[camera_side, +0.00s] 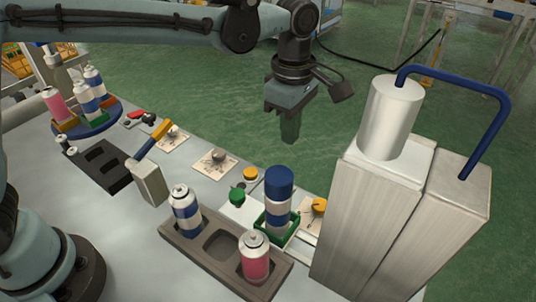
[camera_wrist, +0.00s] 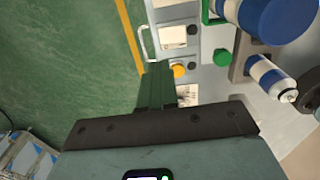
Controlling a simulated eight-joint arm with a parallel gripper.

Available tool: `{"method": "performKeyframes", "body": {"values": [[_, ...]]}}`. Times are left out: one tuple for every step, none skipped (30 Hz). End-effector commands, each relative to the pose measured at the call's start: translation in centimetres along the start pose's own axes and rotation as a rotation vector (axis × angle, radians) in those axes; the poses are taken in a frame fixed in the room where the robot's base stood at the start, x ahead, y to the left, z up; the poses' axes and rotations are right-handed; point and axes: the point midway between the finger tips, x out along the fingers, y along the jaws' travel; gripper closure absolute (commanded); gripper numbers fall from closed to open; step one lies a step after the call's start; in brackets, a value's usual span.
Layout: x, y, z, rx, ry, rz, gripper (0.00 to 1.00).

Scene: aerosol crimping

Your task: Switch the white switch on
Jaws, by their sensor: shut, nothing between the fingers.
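I cannot tell for sure which control is the white switch. In the side view, two pale plates with small silver knobs lie on the bench, a nearer one (camera_side: 215,160) and a farther one (camera_side: 173,138). In the wrist view a pale plate (camera_wrist: 172,37) shows beyond my fingers, and another is partly hidden by them. My gripper (camera_side: 290,138) is shut and empty, pointing down above the far side of the bench, apart from the controls. Its green fingers (camera_wrist: 155,88) show in the wrist view, beside the yellow button (camera_wrist: 179,70).
A green button (camera_side: 237,196) and yellow button (camera_side: 250,173) sit near the blue-capped can (camera_side: 279,190) in its green holder. A tray (camera_side: 195,250) holds cans. A tall metal machine (camera_side: 375,210) with a blue pipe stands at right. A blue turntable (camera_side: 92,125) is at left.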

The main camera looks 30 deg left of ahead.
Motion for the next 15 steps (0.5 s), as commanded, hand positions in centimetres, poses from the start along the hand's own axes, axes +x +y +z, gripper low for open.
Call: {"method": "performKeyframes", "body": {"values": [[-0.7, 0.1, 0.0, 0.0, 0.0, 0.0, 1.0], [-1.0, 0.2, 0.0, -0.001, 0.0, 0.0, 1.0], [-1.4, 0.3, 0.0, -0.001, 0.0, 0.0, 1.0], [-1.6, 0.4, 0.0, -0.001, 0.0, 0.0, 1.0], [-1.9, 0.4, 0.0, -0.001, 0.0, 0.0, 1.0], [-2.1, 0.5, 0.0, 0.0, 0.0, 0.0, 1.0], [-2.2, 0.5, 0.0, 0.0, 0.0, 0.0, 1.0], [-2.4, 0.5, 0.0, 0.0, 0.0, 0.0, 1.0], [-2.5, 0.5, 0.0, 0.0, 0.0, 0.0, 1.0], [-2.6, 0.5, 0.0, 0.0, 0.0, 0.0, 1.0], [-2.6, 0.5, 0.0, 0.0, 0.0, 0.0, 1.0], [-2.6, 0.5, 0.0, 0.0, 0.0, 0.0, 1.0], [-2.6, 0.5, 0.0, 0.0, 0.0, 0.0, 1.0], [-2.6, 0.5, 0.0, 0.0, 0.0, 0.0, 1.0], [-2.6, 0.5, 0.0, 0.0, 0.0, 0.0, 1.0]]}}
